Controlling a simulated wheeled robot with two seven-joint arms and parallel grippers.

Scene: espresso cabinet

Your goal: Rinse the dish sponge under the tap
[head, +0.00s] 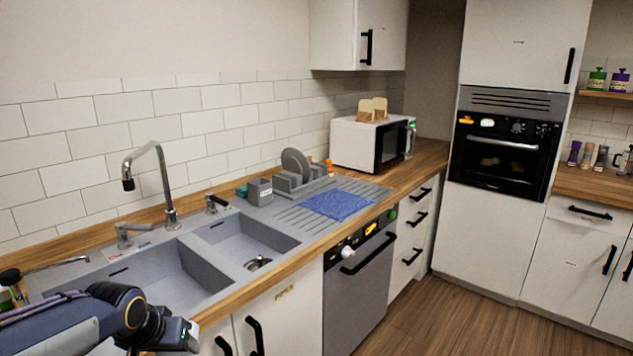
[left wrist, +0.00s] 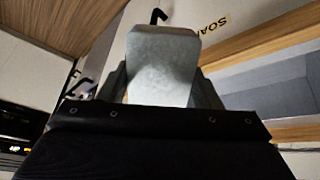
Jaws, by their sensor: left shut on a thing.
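My left gripper (head: 180,338) is low at the front left of the head view, by the counter's front edge near the sink. In the left wrist view its fingers (left wrist: 162,90) are shut on a pale grey block (left wrist: 162,68), probably the dish sponge. In the head view only a small pale part with a greenish edge shows at the gripper's end. The tall curved metal tap (head: 160,180) stands behind the sink, its spout hanging over the large left basin (head: 165,283). I see no water running. My right gripper is not in view.
A small basin (head: 243,240) adjoins the large one. A grey cup (head: 259,191), a teal item (head: 241,191), a plate rack (head: 305,180) and a blue mat (head: 337,204) lie to the right. The wooden counter edge (head: 235,304) runs in front. A dishwasher (head: 360,285) stands below.

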